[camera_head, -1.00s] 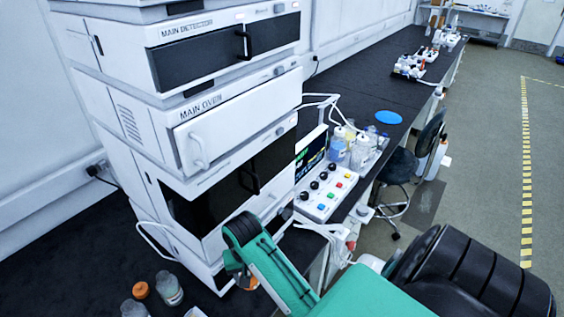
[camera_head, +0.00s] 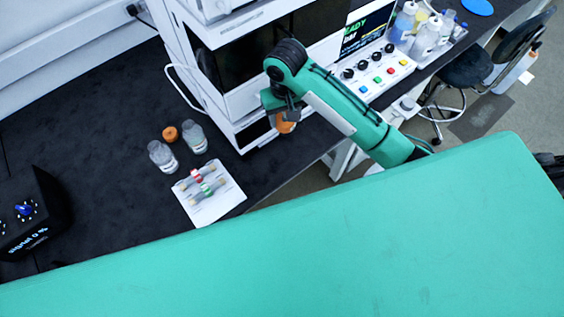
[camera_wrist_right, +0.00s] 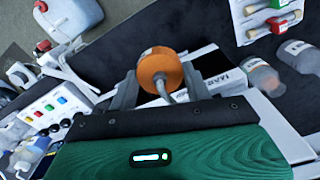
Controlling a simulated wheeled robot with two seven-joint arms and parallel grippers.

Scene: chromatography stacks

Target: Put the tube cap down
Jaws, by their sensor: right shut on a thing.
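The orange tube cap (camera_head: 286,127) is held in my right gripper (camera_head: 283,108), beside the lower front of the instrument stack and above the bench edge. In the right wrist view the cap (camera_wrist_right: 160,68) sits between the two grey fingers of the gripper (camera_wrist_right: 160,82), with a bent grey tube coming from it. The gripper is shut on it. In the head view the fingers partly hide the cap. My left gripper is not in view.
On the dark bench stand two clear bottles (camera_head: 162,156) (camera_head: 194,137), with another orange cap (camera_head: 170,133) beside them. A white sheet (camera_head: 220,205) bears small columns. A black device (camera_head: 30,215) is at the left. Bare bench lies between them. The control panel (camera_head: 378,75) is behind my arm.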

